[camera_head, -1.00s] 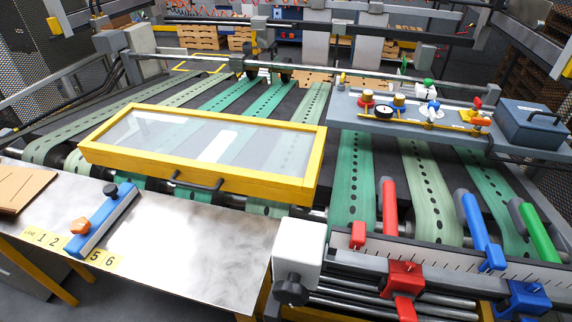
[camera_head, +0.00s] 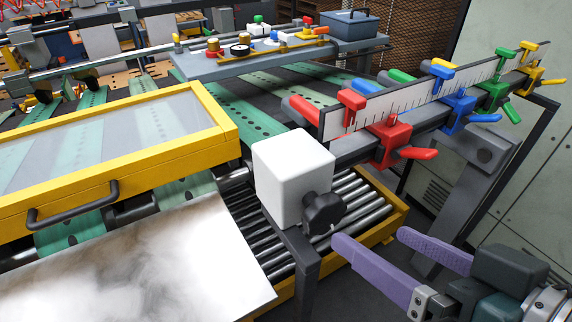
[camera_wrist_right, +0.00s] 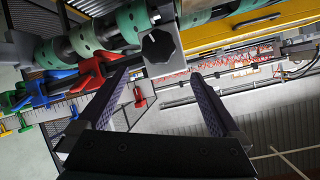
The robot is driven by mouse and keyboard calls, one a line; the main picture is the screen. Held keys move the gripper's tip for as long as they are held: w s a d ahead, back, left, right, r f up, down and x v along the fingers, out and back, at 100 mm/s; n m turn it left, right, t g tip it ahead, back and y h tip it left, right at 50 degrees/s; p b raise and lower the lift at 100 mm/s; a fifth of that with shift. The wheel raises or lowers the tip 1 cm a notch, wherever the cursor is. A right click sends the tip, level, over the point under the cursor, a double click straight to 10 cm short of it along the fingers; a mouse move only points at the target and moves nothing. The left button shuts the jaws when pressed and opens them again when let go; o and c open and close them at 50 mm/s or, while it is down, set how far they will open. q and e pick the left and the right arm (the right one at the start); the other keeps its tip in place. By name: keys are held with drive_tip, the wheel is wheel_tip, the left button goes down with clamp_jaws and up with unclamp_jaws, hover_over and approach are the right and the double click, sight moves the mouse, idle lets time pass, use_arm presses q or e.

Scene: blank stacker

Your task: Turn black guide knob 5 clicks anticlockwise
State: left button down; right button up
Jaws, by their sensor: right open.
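The black guide knob (camera_head: 323,212) is a lobed knob on the front right face of a white box (camera_head: 292,170), beside the end of the ruled rail. My right gripper (camera_head: 383,242) comes in from the lower right with purple fingers spread apart and nothing between them. Its fingertips are to the right of the knob and a little lower in the head view, apart from it. In the right wrist view the knob (camera_wrist_right: 159,46) shows ahead, between and beyond the open fingers (camera_wrist_right: 163,82). My left gripper is not in view.
A ruled rail (camera_head: 420,92) with red (camera_head: 390,140), blue (camera_head: 458,108), green and yellow clamps runs back right from the white box. A yellow-framed clear guard (camera_head: 120,150) covers belts at left. Rollers (camera_head: 345,195) lie behind the knob.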

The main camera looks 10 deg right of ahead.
sight(330, 221)
wheel_tip(330, 221, down, 7)
drive_tip(key=m+t+y+b, duration=0.2)
drive_tip(key=t+b, duration=0.2)
drive_tip(key=b, duration=0.3)
drive_tip(key=shift+t, duration=0.4)
drive_tip(key=x, duration=0.5)
drive_tip(key=r+p+x, duration=0.1)
drive_tip(key=x, duration=0.2)
drive_tip(key=shift+w+d, duration=0.1)
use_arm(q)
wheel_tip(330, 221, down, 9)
use_arm(e)
drive_tip(key=shift+w+a+f, duration=0.1)
drive_tip(key=shift+w+a, duration=0.1)
drive_tip(key=shift+w, duration=0.45)
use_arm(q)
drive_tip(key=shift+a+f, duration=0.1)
use_arm(e)
drive_tip(key=c, duration=1.2)
